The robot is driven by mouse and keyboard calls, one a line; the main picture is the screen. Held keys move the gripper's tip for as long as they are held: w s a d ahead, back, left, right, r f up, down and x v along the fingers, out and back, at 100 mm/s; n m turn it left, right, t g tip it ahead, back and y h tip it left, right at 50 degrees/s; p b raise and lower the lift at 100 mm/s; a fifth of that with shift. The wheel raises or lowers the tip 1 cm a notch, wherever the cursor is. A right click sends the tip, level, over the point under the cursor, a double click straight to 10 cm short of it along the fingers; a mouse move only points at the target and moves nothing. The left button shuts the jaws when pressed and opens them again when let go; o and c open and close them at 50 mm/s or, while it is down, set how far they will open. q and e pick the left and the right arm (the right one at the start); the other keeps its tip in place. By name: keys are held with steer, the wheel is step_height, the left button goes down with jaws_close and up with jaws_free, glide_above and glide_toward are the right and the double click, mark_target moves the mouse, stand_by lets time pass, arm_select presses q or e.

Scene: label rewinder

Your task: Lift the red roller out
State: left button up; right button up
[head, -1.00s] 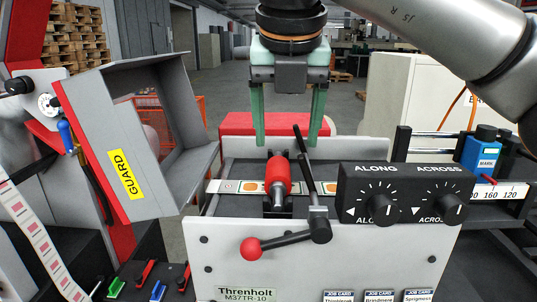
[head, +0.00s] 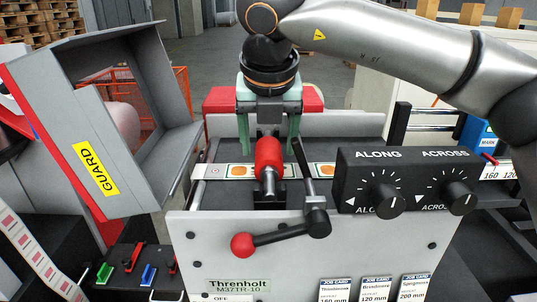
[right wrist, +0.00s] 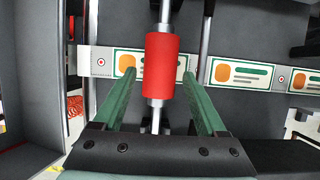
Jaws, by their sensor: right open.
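The red roller (head: 268,157) sits on its metal shaft in the middle of the machine, above the label strip (head: 217,170). In the right wrist view the red roller (right wrist: 161,65) shows between the two fingers. My right gripper (head: 269,150) has green fingers, open, one to each side of the roller and apart from it. It also shows in the right wrist view (right wrist: 158,85). A black lever with a red ball (head: 242,245) lies at the front of the machine. My left gripper is not in view.
A black bar (head: 303,157) stands close to the right of the roller. The knob box (head: 405,182) is further right. The open grey guard (head: 97,170) stands to the left. The front panel (head: 200,255) carries job cards (head: 374,289).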

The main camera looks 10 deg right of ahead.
mark_target(269, 150)
steer(key=x, duration=0.3)
steer(key=shift+w+f+p, duration=0.15)
steer(key=shift+f+p, duration=0.1)
steer(key=shift+p, duration=0.05)
jaws_close()
stand_by(0.3)
steer(key=shift+r, duration=0.1)
